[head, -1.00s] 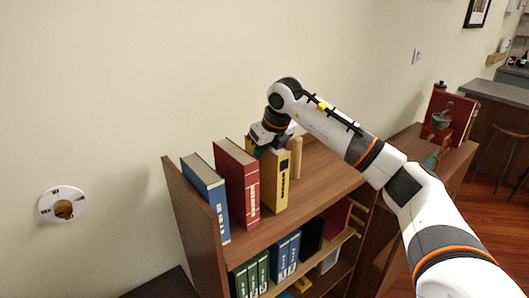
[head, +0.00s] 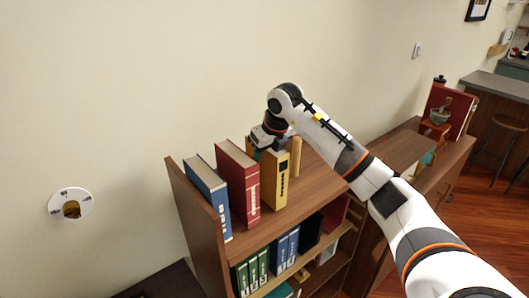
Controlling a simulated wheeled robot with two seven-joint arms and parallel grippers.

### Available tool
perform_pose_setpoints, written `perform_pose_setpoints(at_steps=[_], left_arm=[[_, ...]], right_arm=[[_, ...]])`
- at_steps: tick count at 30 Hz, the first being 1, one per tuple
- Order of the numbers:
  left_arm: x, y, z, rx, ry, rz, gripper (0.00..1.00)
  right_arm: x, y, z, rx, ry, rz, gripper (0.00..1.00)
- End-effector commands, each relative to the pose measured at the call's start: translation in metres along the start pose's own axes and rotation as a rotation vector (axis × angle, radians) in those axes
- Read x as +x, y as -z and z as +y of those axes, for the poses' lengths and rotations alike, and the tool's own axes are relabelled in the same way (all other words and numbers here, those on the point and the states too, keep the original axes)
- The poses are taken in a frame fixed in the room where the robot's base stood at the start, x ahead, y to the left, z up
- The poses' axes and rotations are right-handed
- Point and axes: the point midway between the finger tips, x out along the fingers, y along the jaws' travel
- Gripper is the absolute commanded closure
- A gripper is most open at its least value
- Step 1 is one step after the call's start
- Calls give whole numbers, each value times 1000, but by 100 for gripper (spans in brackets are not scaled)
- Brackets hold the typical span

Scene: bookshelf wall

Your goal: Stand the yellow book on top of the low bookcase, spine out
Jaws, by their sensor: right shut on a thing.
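The yellow book (head: 274,182) stands upright on top of the low bookcase (head: 322,188), its labelled spine facing out toward me. It is just right of a red book (head: 238,184), with a small gap between them. My right gripper (head: 268,143) comes down from above and is shut on the top of the yellow book. The fingertips are partly hidden by the gripper body and the book. I cannot tell whether the book's bottom edge touches the top board. My left gripper is not in view.
A blue book (head: 207,194) stands at the left end of the top, beside the end panel (head: 190,225). A light wooden piece (head: 295,157) stands behind the yellow book. Lower shelves hold green binders (head: 252,273) and blue binders (head: 286,249). The top right of the yellow book is clear.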

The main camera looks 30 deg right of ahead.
Motion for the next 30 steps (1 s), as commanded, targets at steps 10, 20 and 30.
perform_pose_setpoints(at_steps=[10,20,30], left_arm=[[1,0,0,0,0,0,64],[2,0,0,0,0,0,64],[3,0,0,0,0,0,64]], right_arm=[[-1,1,0,0,1,5,100],[2,0,0,0,1,4,52],[5,-3,0,0,0,-4,38]])
